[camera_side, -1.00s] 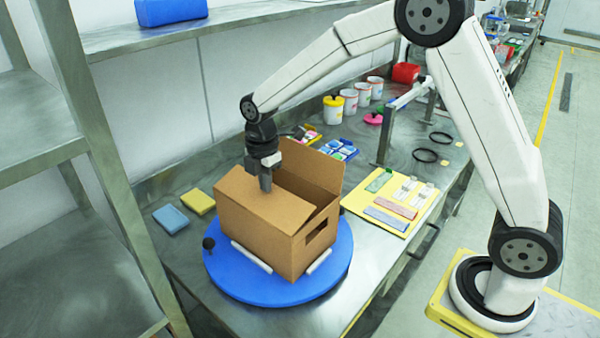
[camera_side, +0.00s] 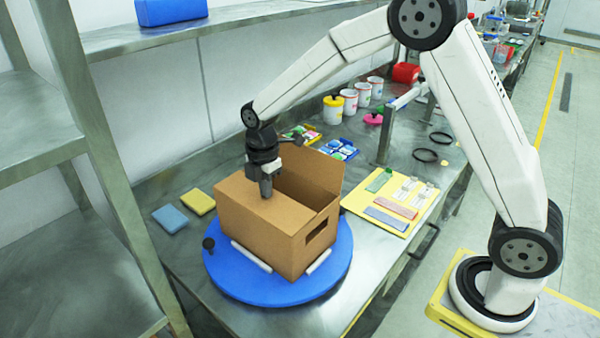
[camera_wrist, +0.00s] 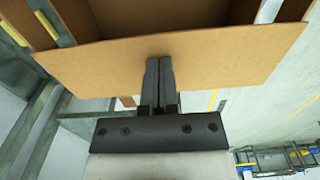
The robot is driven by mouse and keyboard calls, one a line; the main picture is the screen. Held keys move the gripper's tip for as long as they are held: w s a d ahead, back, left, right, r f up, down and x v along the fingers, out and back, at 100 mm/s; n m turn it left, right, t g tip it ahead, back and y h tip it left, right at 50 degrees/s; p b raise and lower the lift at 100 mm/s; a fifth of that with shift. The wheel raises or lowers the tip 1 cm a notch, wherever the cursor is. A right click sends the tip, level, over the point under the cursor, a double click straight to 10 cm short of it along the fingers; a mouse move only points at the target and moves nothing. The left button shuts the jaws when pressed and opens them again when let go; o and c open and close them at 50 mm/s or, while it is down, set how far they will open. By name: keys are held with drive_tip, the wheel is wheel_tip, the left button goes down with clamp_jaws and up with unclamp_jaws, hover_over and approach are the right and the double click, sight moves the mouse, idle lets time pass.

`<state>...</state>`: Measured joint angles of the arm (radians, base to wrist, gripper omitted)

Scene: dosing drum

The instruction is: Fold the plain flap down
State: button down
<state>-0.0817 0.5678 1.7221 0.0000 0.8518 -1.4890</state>
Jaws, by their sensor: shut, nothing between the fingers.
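The open cardboard box (camera_side: 262,238) stands on a blue turntable (camera_side: 225,283). In the side view, a plain flap (camera_side: 245,200) on its near-left side leans inward over the opening, nearly flat. Another flap (camera_side: 314,170) at the back stands upright. My gripper (camera_side: 266,194) is shut and empty, pointing down with its fingertips at the plain flap's upper face, apparently touching. In the wrist view, the shut fingers (camera_wrist: 160,64) lie over a broad brown flap (camera_wrist: 215,65). The box interior shows beyond its edge. The flap's underside is hidden.
White bars clamp the box base on the turntable, and a dark knob (camera_side: 208,244) stands at its left rim. A yellow board (camera_side: 385,212) with strips lies right. A metal shelf frame stands at left.

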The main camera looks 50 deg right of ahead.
wheel_tip(320, 180, up, 8)
idle(1.2)
drive_tip(key=shift+f, duration=0.1)
drive_tip(key=shift+s+d+f+m, duration=0.15)
drive_tip(key=shift+s+f+m, duration=0.05)
drive_tip(key=shift+s+m, duration=0.4)
drive_tip(key=s+f+m, duration=0.1)
drive_tip(key=s+m, duration=0.2)
drive_tip(key=s+d+f+m+t, duration=0.1)
drive_tip(key=s+m, duration=0.2)
drive_tip(key=s+d+f+m, duration=0.1)
drive_tip(key=s+m, duration=0.2)
drive_tip(key=shift+d+f+t, duration=0.15)
drive_tip(key=shift+f+t, duration=0.15)
drive_tip(key=shift+f, duration=0.1)
drive_tip(key=s+d+f+m+t, duration=0.1)
drive_tip(key=s+f+m, duration=0.2)
drive_tip(key=s+m, duration=0.4)
drive_tip(key=shift+s+f+m, duration=0.15)
drive_tip(key=shift+s+m, duration=0.25)
drive_tip(key=shift+s, duration=0.45)
drive_tip(key=shift+d, duration=0.1)
